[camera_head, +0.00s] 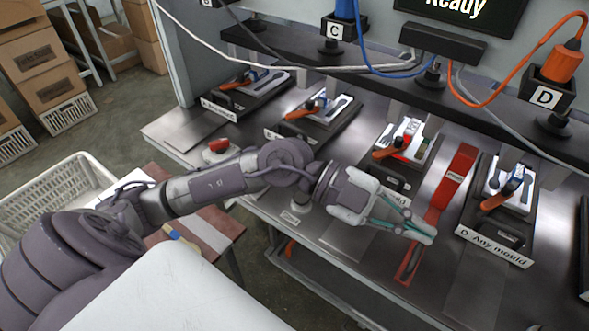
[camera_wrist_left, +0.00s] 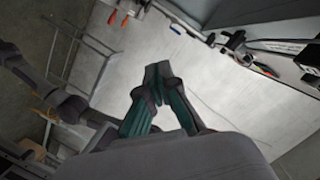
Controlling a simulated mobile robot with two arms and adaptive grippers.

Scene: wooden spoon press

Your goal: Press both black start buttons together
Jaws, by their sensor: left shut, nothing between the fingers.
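My left gripper (camera_head: 428,234) reaches in from the left over the steel bench (camera_head: 345,240) in the head view. Its teal fingers are shut with nothing between them. The shut fingers also show in the left wrist view (camera_wrist_left: 158,72). I cannot make out either black start button for certain. A pale round base (camera_head: 300,200) sits at the bench's front edge beside a small label (camera_head: 290,217), partly behind my left arm; I cannot tell whether it carries a button. My right gripper is not in view.
Mould stations with orange-handled clamps line the bench, one labelled "D Any mould" (camera_head: 493,248). A long red piece (camera_head: 447,190) lies beside it. A red button (camera_head: 219,146) is at the left. The screen (camera_head: 463,12) reads "Ready". A white basket (camera_head: 60,195) stands left.

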